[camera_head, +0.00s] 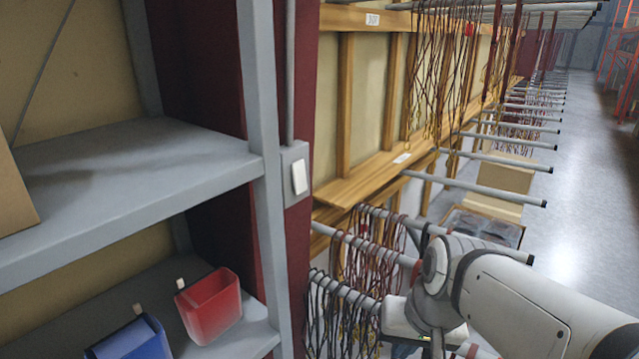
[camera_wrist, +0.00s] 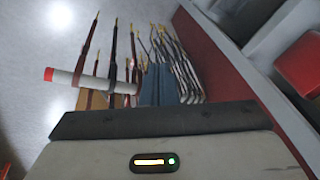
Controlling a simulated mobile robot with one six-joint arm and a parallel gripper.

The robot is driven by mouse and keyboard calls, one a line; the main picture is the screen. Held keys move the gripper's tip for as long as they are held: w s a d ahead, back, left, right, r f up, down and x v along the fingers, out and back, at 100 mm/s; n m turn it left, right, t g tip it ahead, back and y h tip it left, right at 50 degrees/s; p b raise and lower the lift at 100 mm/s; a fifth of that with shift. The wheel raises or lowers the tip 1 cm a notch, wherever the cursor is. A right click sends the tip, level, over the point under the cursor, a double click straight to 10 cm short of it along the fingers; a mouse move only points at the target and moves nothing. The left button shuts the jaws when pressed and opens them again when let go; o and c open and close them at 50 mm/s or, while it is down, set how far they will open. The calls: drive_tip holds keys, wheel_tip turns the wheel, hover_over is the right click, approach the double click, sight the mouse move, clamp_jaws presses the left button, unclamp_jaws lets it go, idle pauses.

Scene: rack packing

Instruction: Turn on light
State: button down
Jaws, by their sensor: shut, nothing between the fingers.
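A white rocker light switch (camera_head: 299,177) sits on a grey box fixed to the post beside the shelf, left of the picture's middle in the head view. Its on or off state cannot be told. My gripper (camera_wrist: 159,72) shows in the wrist view with its two fingers together and nothing between them. In the head view my arm is at the lower right, well below and to the right of the switch, and the fingertips are hard to make out there. The switch does not show in the wrist view.
Grey shelves (camera_head: 130,170) stand at the left, with a red bin (camera_head: 212,308) and a blue bin (camera_head: 135,342) on the lower one. Grey pegs (camera_head: 490,190) with hanging cords (camera_head: 440,70) jut out near my arm. An open aisle floor (camera_head: 585,190) lies at the right.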

sight(303, 191)
drive_tip(key=w+a+r+m+t+y+p, duration=0.3)
drive_tip(key=w+r+m+t+y, duration=0.2)
drive_tip(key=w+r, duration=1.1)
wheel_tip(303, 191, up, 3)
drive_tip(key=m+y, duration=0.1)
drive_tip(key=y, duration=0.2)
drive_tip(key=shift+w+a+t+y, duration=0.2)
drive_tip(key=shift+a+t+y, duration=0.1)
drive_tip(key=shift+y, duration=0.1)
drive_tip(key=shift+w+a, duration=0.1)
drive_tip(key=p+x, duration=0.1)
drive_tip(key=x, duration=0.3)
drive_tip(key=p+x, duration=0.1)
drive_tip(key=x, duration=0.4)
drive_tip(key=r+p+x, duration=0.1)
drive_tip(key=x, duration=0.3)
drive_tip(key=shift+w+a+f, duration=0.15)
drive_tip(key=shift+w+a, duration=0.1)
drive_tip(key=shift+a, duration=0.15)
drive_tip(key=shift+f, duration=0.15)
